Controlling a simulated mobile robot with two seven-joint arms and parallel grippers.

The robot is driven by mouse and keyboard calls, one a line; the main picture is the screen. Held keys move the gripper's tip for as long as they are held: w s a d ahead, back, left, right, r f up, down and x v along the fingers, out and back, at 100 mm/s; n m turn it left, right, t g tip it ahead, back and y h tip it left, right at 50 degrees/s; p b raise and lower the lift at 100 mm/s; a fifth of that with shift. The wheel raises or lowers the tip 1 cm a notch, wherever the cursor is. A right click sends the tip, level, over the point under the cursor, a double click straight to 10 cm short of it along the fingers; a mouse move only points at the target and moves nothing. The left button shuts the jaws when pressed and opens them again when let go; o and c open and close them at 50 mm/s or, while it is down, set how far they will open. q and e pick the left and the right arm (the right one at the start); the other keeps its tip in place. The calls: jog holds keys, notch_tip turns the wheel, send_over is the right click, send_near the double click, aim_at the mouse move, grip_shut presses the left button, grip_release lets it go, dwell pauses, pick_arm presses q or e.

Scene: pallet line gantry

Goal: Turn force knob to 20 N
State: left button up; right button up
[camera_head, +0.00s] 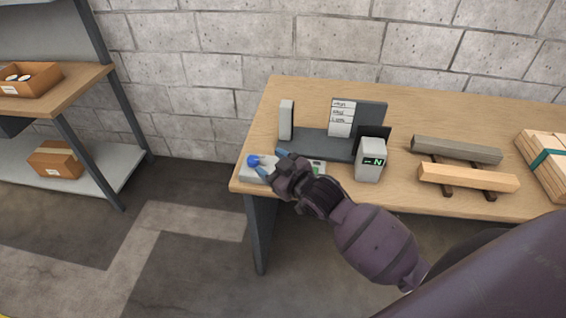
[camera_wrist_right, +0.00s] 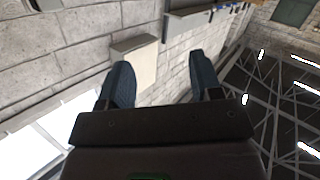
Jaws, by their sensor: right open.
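The blue force knob (camera_head: 253,160) sits on a low pale control box (camera_head: 250,174) at the left front corner of the bench. In the right wrist view the two fingers (camera_wrist_right: 161,82) are apart with nothing clearly held, and the knob cannot be made out. My left gripper is not in view.
Behind the box stands a dark grey fixture (camera_head: 322,145) with an upright post (camera_head: 286,120) and a label board (camera_head: 341,118). A grey unit with a green "N" display (camera_head: 370,160) stands right of it. Wooden beams (camera_head: 468,177) lie farther right. A shelf (camera_head: 75,97) stands left.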

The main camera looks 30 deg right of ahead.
jog(key=w+a+r+n+g+y+b, duration=0.1)
jog(key=w+a+r+n, duration=0.15)
jog(key=w, duration=0.25)
jog(key=w+a+r+n+g+y+b, duration=0.1)
jog(key=w+a+r, duration=0.15)
jog(key=w, duration=0.35)
jog(key=w+d+r+n+g+h+b, duration=0.2)
jog(key=w+d+g+h, duration=0.1)
jog(key=w+d+g, duration=0.25)
jog(key=s+d+f+n+g+h, duration=0.1)
jog(key=s+d+f+g+h, duration=0.2)
jog(key=s+d+f+g, duration=0.45)
jog(key=f, duration=0.2)
jog(key=f+b, duration=0.1)
jog(key=f, duration=0.2)
jog(key=f+b, duration=0.1)
jog(key=f, duration=0.2)
jog(key=shift+w+a, duration=0.2)
jog(key=shift+a, duration=0.05)
jog(key=shift+f+b, duration=0.35)
jog(key=shift+f, duration=0.55)
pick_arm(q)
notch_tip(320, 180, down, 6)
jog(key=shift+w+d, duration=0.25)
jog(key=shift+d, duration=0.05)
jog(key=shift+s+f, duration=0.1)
